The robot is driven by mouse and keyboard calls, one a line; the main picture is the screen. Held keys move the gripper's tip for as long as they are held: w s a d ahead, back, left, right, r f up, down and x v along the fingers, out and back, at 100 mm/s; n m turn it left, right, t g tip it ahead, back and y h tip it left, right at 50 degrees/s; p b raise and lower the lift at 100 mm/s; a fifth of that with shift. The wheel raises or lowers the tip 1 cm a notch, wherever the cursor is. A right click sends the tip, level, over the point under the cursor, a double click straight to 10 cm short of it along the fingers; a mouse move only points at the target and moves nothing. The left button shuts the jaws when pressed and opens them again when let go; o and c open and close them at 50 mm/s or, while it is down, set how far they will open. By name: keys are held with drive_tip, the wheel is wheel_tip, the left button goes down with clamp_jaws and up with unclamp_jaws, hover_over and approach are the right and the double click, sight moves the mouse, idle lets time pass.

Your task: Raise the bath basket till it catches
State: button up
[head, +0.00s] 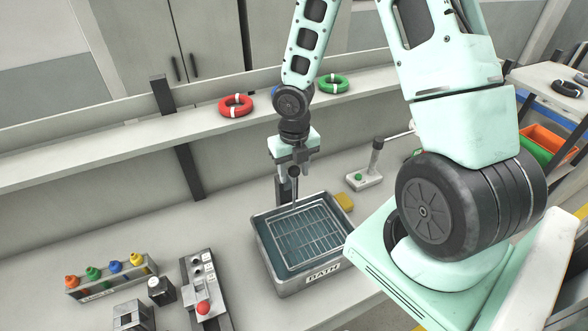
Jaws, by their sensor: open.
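The bath (320,275) is a grey metal tub with a "BATH" label, standing on the bench in the middle of the head view. A wire basket (308,237) sits inside it, low in the bluish liquid. A thin upright rod with a dark round knob (294,171) rises at the back left of the basket. My gripper (290,178) is open, pointing down at the knob. The knob appears between or just in front of the fingers; I cannot tell whether they touch it. The catch is not clearly visible.
A lever on a base (368,170) and a yellow block (344,201) stand right of the bath. A control box with a red button (203,308) and a rack of coloured bottles (105,272) stand left. A shelf holds a red ring (236,105) and a green ring (333,84).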

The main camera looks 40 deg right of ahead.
wheel_tip(320, 180, up, 4)
drive_tip(key=p, duration=0.3)
drive_tip(key=shift+r, duration=1.5)
drive_tip(key=shift+a+f+m+b, duration=0.2)
drive_tip(key=shift+a+m+b, duration=0.15)
drive_tip(key=shift+b, duration=0.25)
drive_tip(key=s+a+f+m+b, duration=0.3)
drive_tip(key=s+a+m+b, duration=0.6)
drive_tip(key=a+m+b, duration=0.1)
drive_tip(key=s+a+f+m+b, duration=0.3)
drive_tip(key=s+a+m+b, duration=0.5)
drive_tip(key=a+m+b, duration=0.2)
drive_tip(key=a+m, duration=0.2)
drive_tip(key=m, duration=0.2)
drive_tip(key=shift+s+y, duration=0.3)
drive_tip(key=shift+s, duration=0.1)
